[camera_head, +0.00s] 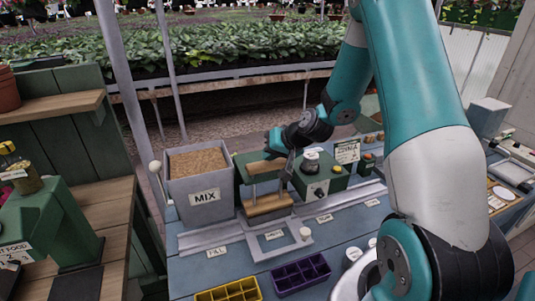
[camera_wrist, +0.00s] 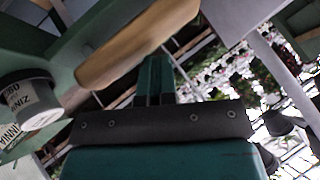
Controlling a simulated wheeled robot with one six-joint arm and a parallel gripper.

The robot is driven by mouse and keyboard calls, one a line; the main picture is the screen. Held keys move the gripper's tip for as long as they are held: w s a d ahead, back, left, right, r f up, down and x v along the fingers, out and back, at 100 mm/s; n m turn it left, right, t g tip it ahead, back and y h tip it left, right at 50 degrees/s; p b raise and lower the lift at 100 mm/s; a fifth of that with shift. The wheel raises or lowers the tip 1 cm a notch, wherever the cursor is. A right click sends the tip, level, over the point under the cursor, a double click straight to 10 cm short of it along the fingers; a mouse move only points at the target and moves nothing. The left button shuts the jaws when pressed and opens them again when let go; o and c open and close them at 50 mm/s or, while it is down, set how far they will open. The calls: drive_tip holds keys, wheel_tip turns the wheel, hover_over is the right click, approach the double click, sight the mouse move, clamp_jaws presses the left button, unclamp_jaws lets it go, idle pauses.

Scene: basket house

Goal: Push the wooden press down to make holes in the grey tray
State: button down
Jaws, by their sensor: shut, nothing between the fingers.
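The wooden press stands in the middle of the bench in the head view. Its upper wooden bar (camera_head: 265,169) is above a lower wooden block (camera_head: 268,205), with a gap between them. The bar also fills the upper middle of the wrist view (camera_wrist: 138,42). My gripper (camera_head: 286,170) is at the right end of the bar, and its shut fingers (camera_wrist: 155,68) appear close to the bar in the wrist view. Whether they touch cannot be told. I cannot make out a grey tray clearly under the block; a flat grey frame (camera_head: 260,245) lies in front of the press.
A grey MIX bin (camera_head: 205,200) stands left of the press. A green box (camera_head: 320,188) with a pot on it stands right of it. Yellow (camera_head: 228,291) and purple (camera_head: 301,275) cell trays lie in front. A grey rail (camera_head: 215,236) runs along the bench.

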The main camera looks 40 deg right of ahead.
drive_tip(key=shift+r+p, duration=1.3)
drive_tip(key=shift+r, duration=0.75)
drive_tip(key=shift+r, duration=0.15)
wheel_tip(320, 180, up, 5)
drive_tip(key=p, duration=0.3)
drive_tip(key=shift+p, duration=0.3)
drive_tip(key=s+a+r+n+g+y+b, duration=0.1)
drive_tip(key=s+a+n+g+b, duration=0.1)
drive_tip(key=s+a, duration=0.35)
drive_tip(key=s+a+r+n+g+y+b, duration=0.1)
drive_tip(key=s+a+n+b, duration=0.15)
drive_tip(key=a, duration=0.55)
drive_tip(key=s+a+r+n+g+b, duration=0.1)
drive_tip(key=s+a+r+n+g, duration=0.1)
drive_tip(key=s+a+n, duration=0.3)
drive_tip(key=s+a+n+g+b, duration=0.1)
drive_tip(key=s+a, duration=0.2)
drive_tip(key=s, duration=0.4)
drive_tip(key=s+a+n+g+h+b, duration=0.1)
drive_tip(key=s+a+g+b, duration=0.1)
drive_tip(key=s, duration=0.6)
drive_tip(key=shift+a+g, duration=0.3)
drive_tip(key=shift+a, duration=0.3)
